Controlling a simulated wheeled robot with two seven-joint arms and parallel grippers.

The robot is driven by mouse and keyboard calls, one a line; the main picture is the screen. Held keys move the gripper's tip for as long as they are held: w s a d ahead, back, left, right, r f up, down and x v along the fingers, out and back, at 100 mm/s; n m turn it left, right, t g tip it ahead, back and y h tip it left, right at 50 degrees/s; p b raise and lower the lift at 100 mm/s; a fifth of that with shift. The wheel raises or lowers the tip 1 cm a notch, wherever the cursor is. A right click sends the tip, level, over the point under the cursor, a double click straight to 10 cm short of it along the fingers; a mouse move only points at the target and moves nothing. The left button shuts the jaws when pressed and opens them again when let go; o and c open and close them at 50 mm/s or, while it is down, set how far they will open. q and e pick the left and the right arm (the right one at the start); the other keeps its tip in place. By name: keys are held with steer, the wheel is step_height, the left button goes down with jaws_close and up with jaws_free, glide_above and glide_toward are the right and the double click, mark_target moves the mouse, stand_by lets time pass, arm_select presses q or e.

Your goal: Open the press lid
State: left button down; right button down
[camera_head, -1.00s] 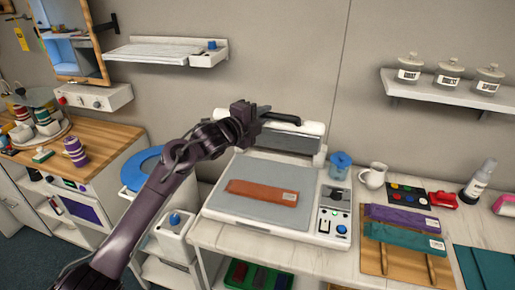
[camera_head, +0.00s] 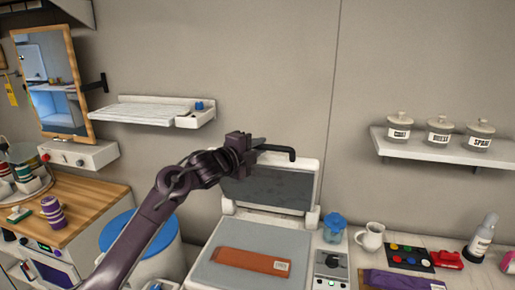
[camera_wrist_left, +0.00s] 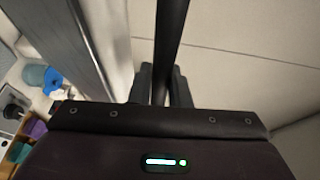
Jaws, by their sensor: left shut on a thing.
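The press stands on the counter. Its lid (camera_head: 268,188) is raised close to upright at the back, with its dark grey underside facing me. The black lid handle (camera_head: 277,149) runs along the lid's top edge and also shows as a dark bar in the left wrist view (camera_wrist_left: 172,40). My left gripper (camera_head: 248,152) is shut on the left part of the handle; its fingers (camera_wrist_left: 162,88) close around the bar in the wrist view. The press's grey lower plate (camera_head: 265,240) is exposed, and an orange-brown folded piece (camera_head: 250,260) lies on it. My right gripper is not in view.
A blue-lidded jar (camera_head: 334,225) and a white mug (camera_head: 370,237) stand right of the press. A wall shelf with a white tray (camera_head: 145,112) is at the upper left. A shelf with several jars (camera_head: 450,145) is at the right. The wall behind the lid is bare.

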arm_select(q)
steer(key=c, duration=1.4)
jaws_free()
steer(key=shift+f, duration=0.1)
steer(key=shift+o, duration=0.2)
steer(key=shift+s+a+b, duration=0.4)
steer(key=b+v, duration=0.2)
steer(key=v, duration=0.4)
steer(key=shift+s+b, duration=0.3)
steer(key=shift+b, duration=0.05)
steer(key=shift+a, duration=0.15)
